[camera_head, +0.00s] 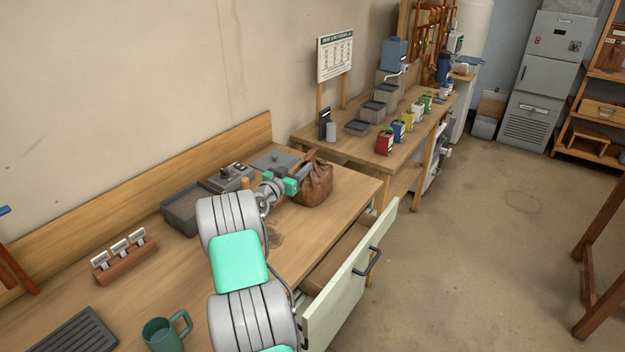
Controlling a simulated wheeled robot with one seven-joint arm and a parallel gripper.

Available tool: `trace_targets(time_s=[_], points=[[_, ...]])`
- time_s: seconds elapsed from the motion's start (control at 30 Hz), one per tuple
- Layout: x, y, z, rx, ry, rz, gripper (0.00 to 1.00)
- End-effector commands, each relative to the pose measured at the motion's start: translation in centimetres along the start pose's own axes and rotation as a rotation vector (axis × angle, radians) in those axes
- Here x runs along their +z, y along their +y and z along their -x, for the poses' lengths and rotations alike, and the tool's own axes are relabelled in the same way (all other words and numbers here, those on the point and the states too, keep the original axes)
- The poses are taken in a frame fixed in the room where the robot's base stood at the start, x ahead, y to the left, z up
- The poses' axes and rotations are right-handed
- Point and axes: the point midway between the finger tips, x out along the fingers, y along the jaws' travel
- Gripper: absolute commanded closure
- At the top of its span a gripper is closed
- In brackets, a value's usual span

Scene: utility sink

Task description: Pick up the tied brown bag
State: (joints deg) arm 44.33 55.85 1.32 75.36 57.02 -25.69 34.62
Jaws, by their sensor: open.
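The tied brown bag (318,184) stands on the far right part of the wooden workbench, near its end. It is dark brown and bunched at the top. My gripper (304,171) is at the upper left side of the bag, with its grey fingers close to the tied neck. The jaws are open. The fingers overlap the bag in this view, and I cannot tell whether they touch it. Part of the bag's left side is hidden by my gripper.
A grey tray (180,213), a grey device (229,176), a wooden block with labels (124,256) and a green mug (163,335) stand on the bench. An open drawer (350,296) sticks out in front. A second table with colored pots (384,143) stands beyond.

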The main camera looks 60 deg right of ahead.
Motion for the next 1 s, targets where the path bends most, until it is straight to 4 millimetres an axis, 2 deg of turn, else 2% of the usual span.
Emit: trace_targets(time_s=[0.4,0.53,0.8,1.0], points=[[-0.6,0.9,-5.9,0.010,0.014,0.000,0.55],[-0.2,0.8,-7.6,0.008,0.013,0.001,0.55],[-0.1,0.7,-8.1,0.005,0.012,0.001,0.55],[-0.1,0.7,-8.0,0.005,0.012,0.001,0.70]])
